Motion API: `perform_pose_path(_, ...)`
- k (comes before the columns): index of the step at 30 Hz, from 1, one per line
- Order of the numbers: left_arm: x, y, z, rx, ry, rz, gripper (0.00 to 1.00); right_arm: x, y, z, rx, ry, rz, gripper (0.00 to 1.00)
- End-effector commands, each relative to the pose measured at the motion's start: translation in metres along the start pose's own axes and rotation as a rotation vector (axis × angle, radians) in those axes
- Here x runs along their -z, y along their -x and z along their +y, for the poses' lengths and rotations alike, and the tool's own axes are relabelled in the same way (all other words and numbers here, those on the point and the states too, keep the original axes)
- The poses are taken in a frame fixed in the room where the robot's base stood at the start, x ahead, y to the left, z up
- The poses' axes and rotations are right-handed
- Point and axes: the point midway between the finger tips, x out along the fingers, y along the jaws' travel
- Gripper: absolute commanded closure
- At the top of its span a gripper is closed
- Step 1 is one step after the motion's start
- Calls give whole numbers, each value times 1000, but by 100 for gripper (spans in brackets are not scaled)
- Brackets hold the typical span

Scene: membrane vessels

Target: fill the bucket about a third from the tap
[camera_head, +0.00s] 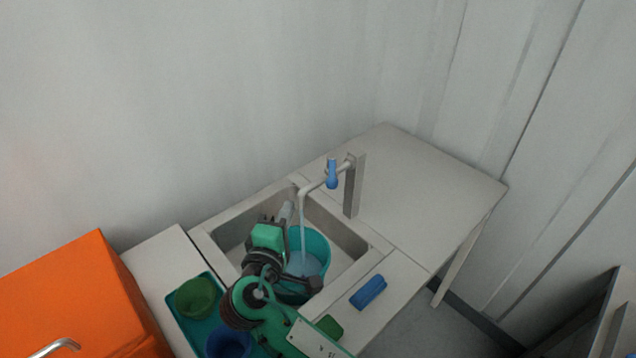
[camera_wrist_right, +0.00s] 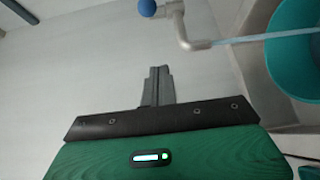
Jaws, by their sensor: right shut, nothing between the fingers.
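A teal bucket (camera_head: 316,246) stands in the sink basin under the tap, partly hidden by my right arm. A stream of water falls from the tap spout (camera_head: 303,193) into it, and pale water (camera_head: 304,266) shows inside. In the right wrist view the bucket (camera_wrist_right: 296,52), the spout (camera_wrist_right: 196,44) and the blue knob (camera_wrist_right: 147,7) show at the top. My right gripper (camera_head: 286,211) is shut and empty, over the sink left of the stream; its fingers (camera_wrist_right: 159,78) are together. My left gripper is out of view.
A teal tray (camera_head: 176,310) left of the sink holds a green bowl (camera_head: 197,297) and a blue cup (camera_head: 229,343). A blue block (camera_head: 369,291) lies on the counter's front right. An orange cabinet (camera_head: 84,295) stands at left.

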Motion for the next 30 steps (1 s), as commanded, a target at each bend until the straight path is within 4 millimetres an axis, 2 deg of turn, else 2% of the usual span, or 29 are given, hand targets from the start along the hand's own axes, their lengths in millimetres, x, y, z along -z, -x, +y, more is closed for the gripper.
perform_pose_path(4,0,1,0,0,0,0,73,5,4,7,-22,-12,-30,100)
perform_pose_path(8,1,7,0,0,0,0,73,4,-8,10,-25,-9,-33,100)
perform_pose_path(21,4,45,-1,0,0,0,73,0,-98,14,-23,-8,-32,100)
perform_pose_path(25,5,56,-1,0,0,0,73,-20,-99,12,-21,-9,-30,100)
perform_pose_path(30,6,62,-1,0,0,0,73,-33,-101,10,-21,-9,-30,100)
